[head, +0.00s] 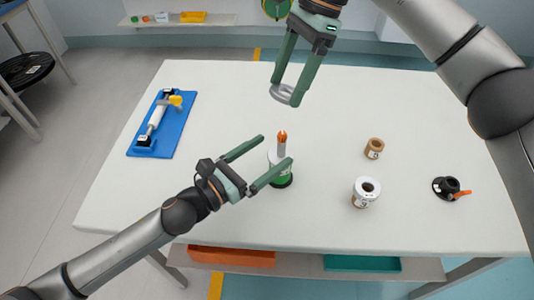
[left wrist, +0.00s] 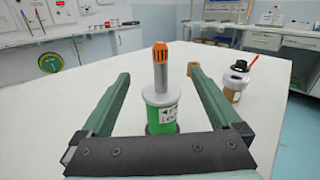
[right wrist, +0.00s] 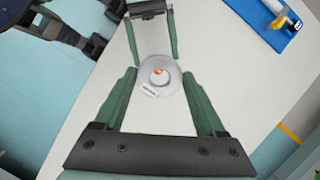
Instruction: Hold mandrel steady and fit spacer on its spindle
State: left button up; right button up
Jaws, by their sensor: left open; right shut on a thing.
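The mandrel (head: 281,174) stands upright on the white table, with a green body and a grey spindle (head: 282,148) tipped in orange. In the left wrist view the mandrel (left wrist: 162,118) stands between the fingers of my left gripper (left wrist: 159,73), which is open, with gaps on both sides. My right gripper (head: 287,93) is shut on the spacer (head: 282,97), a flat grey ring, and holds it above the spindle, apart from it in the head view. In the right wrist view the orange tip shows through the hole of the spacer (right wrist: 147,86).
A blue board (head: 178,132) with a roller and yellow part lies at left. A brown core (head: 374,148), a white roll (head: 366,192) and a black piece with an orange handle (head: 447,188) stand at right. Orange (head: 232,258) and teal (head: 362,264) trays sit below the table.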

pick_arm(q)
jog(key=shift+f+m, duration=0.3)
jog(key=shift+f, duration=0.25)
notch_tip(320, 180, down, 8)
jog(key=shift+r, duration=0.25)
jog(key=x, duration=0.7)
jog(key=shift+w+d, duration=0.25)
jog(key=shift+r, duration=0.1)
grip_shut()
pick_arm(e)
jog(key=shift+s+a+f+n+t+h, duration=0.15)
jog(key=shift+f+t+h, duration=0.2)
jog(key=shift+f+h, duration=0.2)
jog(key=shift+s+a+f+n+t+h, duration=0.1)
jog(key=shift+a+f+t+h, duration=0.15)
jog(key=shift+f+h, duration=0.3)
jog(key=shift+s+a+f+n+t+h, duration=0.15)
jog(key=shift+f+t+h, duration=0.25)
jog(key=shift+h, duration=0.2)
jog(key=shift+w, duration=0.1)
